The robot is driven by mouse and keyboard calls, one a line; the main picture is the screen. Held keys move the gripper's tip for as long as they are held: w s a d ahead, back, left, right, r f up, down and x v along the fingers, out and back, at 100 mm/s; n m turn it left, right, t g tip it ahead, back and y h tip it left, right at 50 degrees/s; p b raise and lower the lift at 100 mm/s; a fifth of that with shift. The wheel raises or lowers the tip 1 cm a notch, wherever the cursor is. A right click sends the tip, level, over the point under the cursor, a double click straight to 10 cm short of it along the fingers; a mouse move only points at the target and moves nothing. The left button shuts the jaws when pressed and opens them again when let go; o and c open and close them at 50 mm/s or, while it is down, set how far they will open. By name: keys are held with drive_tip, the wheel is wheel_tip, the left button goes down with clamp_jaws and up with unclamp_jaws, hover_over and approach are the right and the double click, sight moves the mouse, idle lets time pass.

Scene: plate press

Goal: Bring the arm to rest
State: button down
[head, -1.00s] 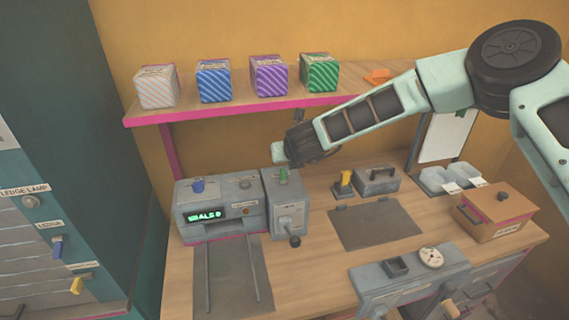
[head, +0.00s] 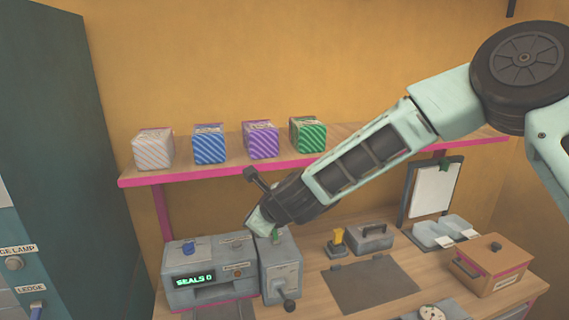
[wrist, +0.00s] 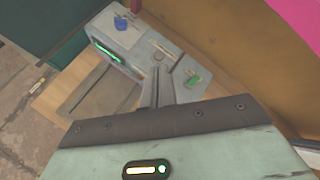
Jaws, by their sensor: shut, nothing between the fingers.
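My gripper (head: 262,222) is at the end of my arm, in front of the shelf and above the grey machines at the left of the bench. In the wrist view its two narrow fingers (wrist: 160,85) are together with nothing between them. Behind them are the grey machine with the green display (head: 208,280), which also shows in the wrist view (wrist: 135,60), and the green button (wrist: 193,82) of the unit beside it. In the head view the fingertips are hard to make out. I cannot tell the exact gap to the machines; I see no clear contact.
A pink-edged shelf (head: 132,181) holds white, blue, purple and green striped boxes, and my forearm passes in front of it. A dark plate (head: 370,285), yellow-handled stamp (head: 338,243), clipboard (head: 432,190) and orange box (head: 492,265) are on the right. A teal cabinet (head: 75,180) stands left.

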drive_tip(key=s+d+f+n+g+b, duration=0.2)
drive_tip(key=s+n+g+b, duration=0.1)
drive_tip(key=s+n, duration=0.6)
drive_tip(key=s+d+f+n+g+b, duration=0.1)
drive_tip(key=s+n+g+b, duration=0.1)
drive_tip(key=s+n, duration=0.7)
drive_tip(key=s+d+f+n+g+h+b, duration=0.1)
drive_tip(key=s+d+f+n+h+b, duration=0.1)
drive_tip(key=s+d+n, duration=0.4)
drive_tip(key=s+d+f+n+g+h+b, duration=0.2)
drive_tip(key=s+d+n+h+b, duration=0.1)
drive_tip(key=s+d, duration=0.9)
drive_tip(key=n+h, duration=0.1)
drive_tip(key=n, duration=0.1)
drive_tip(key=shift+d+f+n, duration=0.35)
drive_tip(key=shift+d+n, duration=0.05)
idle(2.9)
